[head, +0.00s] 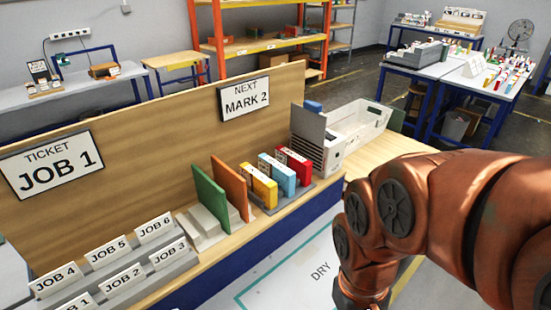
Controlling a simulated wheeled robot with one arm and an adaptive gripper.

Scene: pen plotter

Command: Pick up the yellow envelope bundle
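The yellow envelope bundle (258,186) stands upright on the workbench, in a low grey rack. It is between an orange panel (231,188) on its left and a blue bundle (277,174) on its right. My arm's orange links fill the right side of the head view. My gripper is not visible; the arm runs down past the lower edge of the picture. The yellow bundle stands clear of the arm, with its front and top in plain view.
A red bundle (293,165) stands right of the blue one, and a green panel (209,196) stands left of the orange panel. Job cards (108,252) fill a stepped holder at lower left. A wooden backboard (165,125) rises behind.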

